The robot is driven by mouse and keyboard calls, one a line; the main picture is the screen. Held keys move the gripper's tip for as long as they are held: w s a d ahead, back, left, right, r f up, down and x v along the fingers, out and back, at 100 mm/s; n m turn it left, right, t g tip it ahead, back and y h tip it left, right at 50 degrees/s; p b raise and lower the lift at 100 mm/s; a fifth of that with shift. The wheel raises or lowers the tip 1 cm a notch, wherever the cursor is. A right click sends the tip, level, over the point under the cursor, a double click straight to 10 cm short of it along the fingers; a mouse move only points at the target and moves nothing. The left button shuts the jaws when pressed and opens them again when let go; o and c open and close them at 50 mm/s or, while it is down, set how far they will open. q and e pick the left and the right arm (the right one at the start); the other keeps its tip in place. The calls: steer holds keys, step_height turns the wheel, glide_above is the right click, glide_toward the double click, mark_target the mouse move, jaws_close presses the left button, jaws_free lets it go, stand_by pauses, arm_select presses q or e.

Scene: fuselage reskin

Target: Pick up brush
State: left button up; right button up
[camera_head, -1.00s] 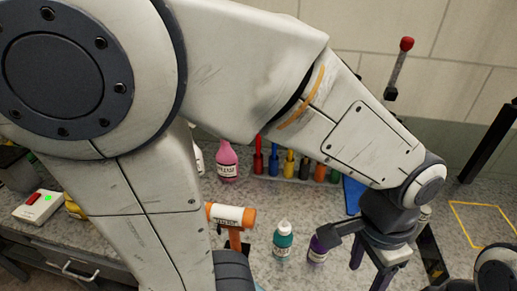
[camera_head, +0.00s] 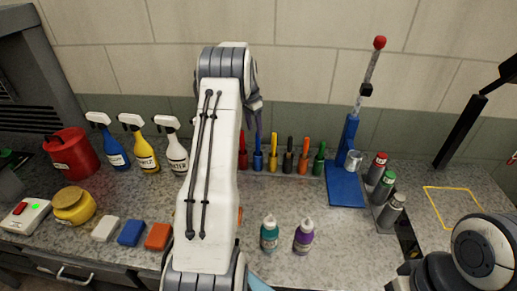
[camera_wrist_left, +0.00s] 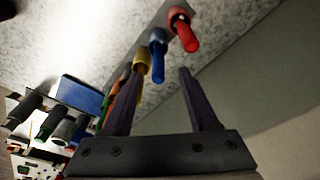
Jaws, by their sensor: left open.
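Several tools with coloured handles stand upright in a row in a rack at the back of the bench: red (camera_head: 243,152), blue (camera_head: 258,152), yellow (camera_head: 273,152), black (camera_head: 288,155), orange (camera_head: 304,154) and green (camera_head: 319,158). No bristles show, so I cannot tell which is a brush. My left gripper (camera_head: 254,122) hangs above the red and blue ones, partly behind my own arm. In the left wrist view its fingers (camera_wrist_left: 160,70) are open and empty. There the blue tool (camera_wrist_left: 158,62) shows near the fingertips, with the red one (camera_wrist_left: 183,34) beyond. My right gripper is out of view.
Spray bottles (camera_head: 145,155) and a red container (camera_head: 71,153) stand left. Teal (camera_head: 269,236) and purple (camera_head: 303,238) bottles stand in front of the rack. A blue stand (camera_head: 345,190) and several cans (camera_head: 382,190) are to its right. The wall is close behind.

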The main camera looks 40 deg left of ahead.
mark_target(258, 141)
arm_select(q)
steer(key=shift+w+d+f, duration=0.1)
steer(key=shift+w+f, duration=0.05)
steer(key=shift+f, duration=0.7)
steer(key=f+p, duration=0.2)
steer(key=w+f+p, duration=0.1)
steer(key=f, duration=0.1)
steer(key=shift+d+f+p, duration=0.2)
steer(key=shift+f+p, duration=0.1)
steer(key=shift+p, duration=0.05)
steer(key=shift+f, duration=0.4)
jaws_close()
